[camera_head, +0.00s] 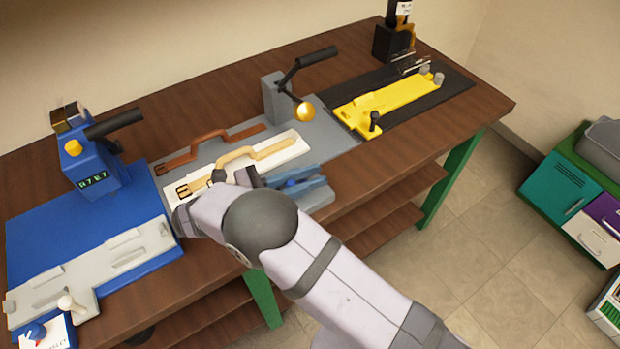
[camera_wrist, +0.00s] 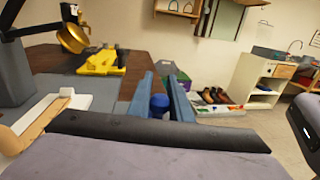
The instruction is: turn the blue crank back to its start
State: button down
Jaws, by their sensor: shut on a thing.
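My gripper (camera_head: 236,178) is low at the left end of this clamp, shut on a part that my own wrist hides. The grip fits the blue crank, but the contact does not show.
A tan strap (camera_head: 265,151) lies on a white block just behind my gripper, and a brown strap (camera_head: 210,146) behind it. A grey post with a black lever (camera_head: 305,66) and a brass ball (camera_head: 303,111) stands behind the clamp. A blue press (camera_head: 92,165) is left, a yellow fixture (camera_head: 385,103) right.

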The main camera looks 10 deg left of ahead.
jog(key=shift+m+g, duration=0.3)
jog(key=c, duration=1.6)
grip_release()
jog(key=shift+r, duration=0.15)
jog(key=shift+r+p, duration=0.45)
jog(key=shift+r, duration=4.45)
